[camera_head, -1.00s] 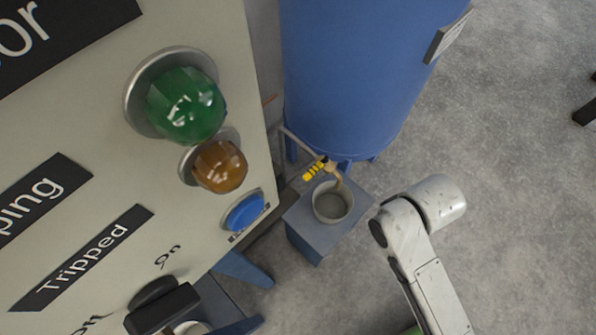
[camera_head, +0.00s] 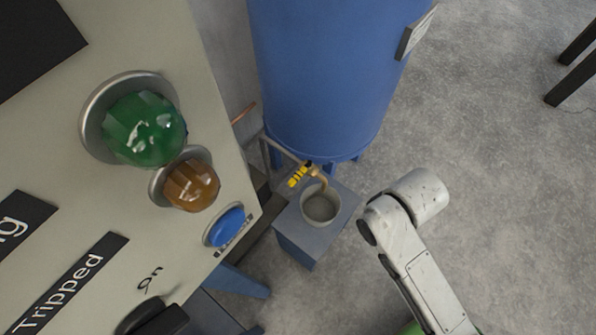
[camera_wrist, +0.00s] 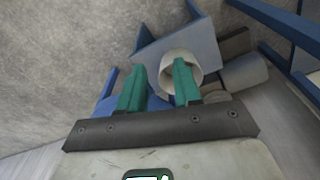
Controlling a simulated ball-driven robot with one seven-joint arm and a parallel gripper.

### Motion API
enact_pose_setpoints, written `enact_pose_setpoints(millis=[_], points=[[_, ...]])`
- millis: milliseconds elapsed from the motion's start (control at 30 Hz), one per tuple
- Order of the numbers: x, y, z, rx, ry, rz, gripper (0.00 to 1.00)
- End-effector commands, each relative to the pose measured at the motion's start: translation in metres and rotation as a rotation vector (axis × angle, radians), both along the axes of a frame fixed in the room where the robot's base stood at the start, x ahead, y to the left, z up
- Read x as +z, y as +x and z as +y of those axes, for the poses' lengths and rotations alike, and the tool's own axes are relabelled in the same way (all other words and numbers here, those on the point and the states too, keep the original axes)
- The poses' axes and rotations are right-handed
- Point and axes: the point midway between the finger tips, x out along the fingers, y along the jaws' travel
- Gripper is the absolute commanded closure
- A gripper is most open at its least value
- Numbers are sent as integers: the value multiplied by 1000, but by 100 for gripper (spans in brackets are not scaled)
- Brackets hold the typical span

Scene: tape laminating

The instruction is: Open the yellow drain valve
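The yellow drain valve (camera_head: 298,176) is a small striped yellow handle on a brass spout at the foot of the blue tank (camera_head: 318,75) in the head view. The spout bends down over a round grey cup (camera_head: 320,205) on a blue-grey stand (camera_head: 312,239). My gripper (camera_wrist: 160,82) shows in the wrist view with its two green fingers apart and nothing between them. A pale cup (camera_wrist: 181,72) on a blue-grey stand is behind the fingertips there. I cannot make out the valve in the wrist view. In the head view my gripper is hidden; only my white arm shows, right of the stand.
A control panel (camera_head: 70,170) with green and amber lamps and a blue button (camera_head: 226,226) fills the left of the head view. Dark legs (camera_head: 575,70) stand at the upper right. Grey floor (camera_head: 500,190) right of the tank is clear.

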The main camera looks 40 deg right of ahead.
Motion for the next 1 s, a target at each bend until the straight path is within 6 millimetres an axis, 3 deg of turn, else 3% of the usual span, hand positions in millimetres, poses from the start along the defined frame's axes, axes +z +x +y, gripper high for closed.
enact_pose_setpoints(millis=[133, 233, 700, 833, 1000], points=[[10, 7, 1, -39, 4, -6, 57], [28, 22, 5, -143, 17, -18, 57], [133, 137, 58, -996, 183, -70, 57], [147, 155, 71, -1144, 217, -66, 57], [149, 163, 77, -1226, 236, -62, 57]])
